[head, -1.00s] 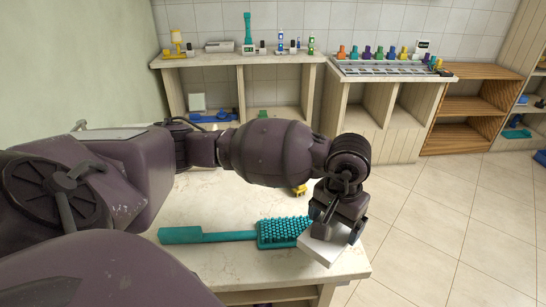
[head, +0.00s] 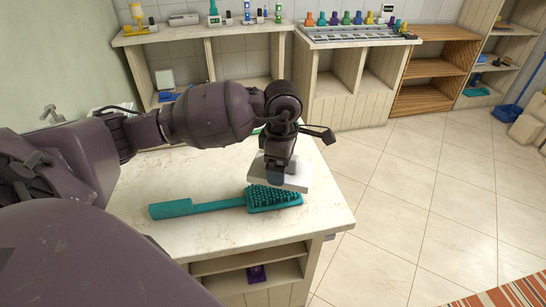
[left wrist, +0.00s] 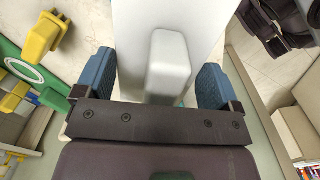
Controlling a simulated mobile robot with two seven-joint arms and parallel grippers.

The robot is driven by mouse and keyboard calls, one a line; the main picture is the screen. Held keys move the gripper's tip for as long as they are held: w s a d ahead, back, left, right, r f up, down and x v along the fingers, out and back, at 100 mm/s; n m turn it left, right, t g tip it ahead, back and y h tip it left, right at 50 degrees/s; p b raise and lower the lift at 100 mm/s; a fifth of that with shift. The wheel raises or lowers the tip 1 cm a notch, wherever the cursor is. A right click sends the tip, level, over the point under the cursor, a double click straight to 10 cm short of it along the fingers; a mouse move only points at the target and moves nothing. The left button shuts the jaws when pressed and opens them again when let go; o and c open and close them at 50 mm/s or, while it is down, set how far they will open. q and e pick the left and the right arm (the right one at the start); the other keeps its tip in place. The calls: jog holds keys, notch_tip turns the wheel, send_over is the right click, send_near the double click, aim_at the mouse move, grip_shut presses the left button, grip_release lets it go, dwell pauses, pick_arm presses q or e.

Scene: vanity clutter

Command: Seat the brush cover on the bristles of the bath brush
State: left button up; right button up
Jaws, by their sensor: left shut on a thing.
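The teal bath brush (head: 190,208) lies on the vanity top, handle to the left and bristles up. Its bristle head (head: 275,199) is near the front right of the top. My left gripper (head: 276,172) is shut on the white brush cover (head: 296,182). It holds the cover roughly level over the far edge of the bristles, apparently above them; the gap is hard to judge. In the left wrist view the cover's raised grip (left wrist: 169,66) is between the two blue fingers of my left gripper (left wrist: 160,85). My right gripper is not in view.
The vanity top (head: 240,232) is clear in front of the brush. Its right edge is close to the cover. A yellow object (left wrist: 46,36) shows at the left wrist view's left. Shelves with bottles and a rack (head: 350,35) stand behind, apart from the vanity.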

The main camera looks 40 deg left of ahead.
pick_arm(q)
jog(key=n, duration=0.1)
jog(key=a+n, duration=0.1)
jog(key=n, duration=0.1)
jog(key=a+n, duration=0.1)
jog(key=n, duration=0.1)
jog(key=shift+w+a, duration=0.15)
jog(key=shift+a, duration=0.1)
jog(key=shift+n, duration=0.3)
jog(key=shift+f+b, duration=0.6)
jog(key=shift+f, duration=0.8)
jog(key=shift+f+b, duration=0.6)
jog(key=shift+f, duration=0.95)
